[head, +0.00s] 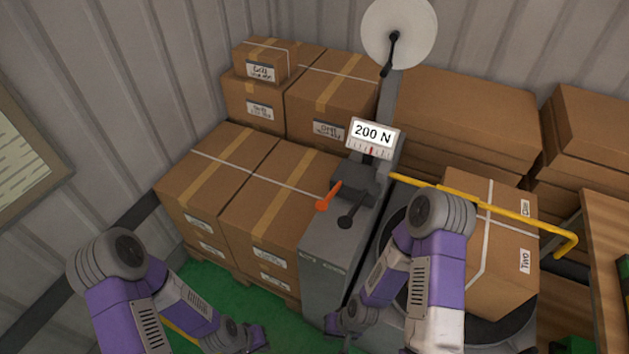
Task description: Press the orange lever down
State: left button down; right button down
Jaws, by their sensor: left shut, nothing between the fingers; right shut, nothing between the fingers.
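The orange lever (328,197) sticks out to the lower left from the dark head of a grey machine (330,250) in the middle of the head view. A black-knobbed lever (350,212) is just right of it. My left gripper (262,341) is low in the picture, below and left of the lever, shut and empty. My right gripper (331,324) is shut and empty in front of the machine's lower part, well below the lever. Neither gripper touches the lever.
A gauge (372,135) above the lever reads 200 N. Stacked cardboard boxes (270,200) stand close on the left. A strapped box (490,240) stands on a dark round turntable (515,325) at the right, with a yellow bar (500,212) across it. A white roll (399,30) is at the top.

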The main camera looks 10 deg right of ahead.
aim_at(320, 206)
jog(key=u, duration=2.05)
jog(key=k, duration=0.8)
jog(key=z, duration=1)
jog(key=i, duration=0.5)
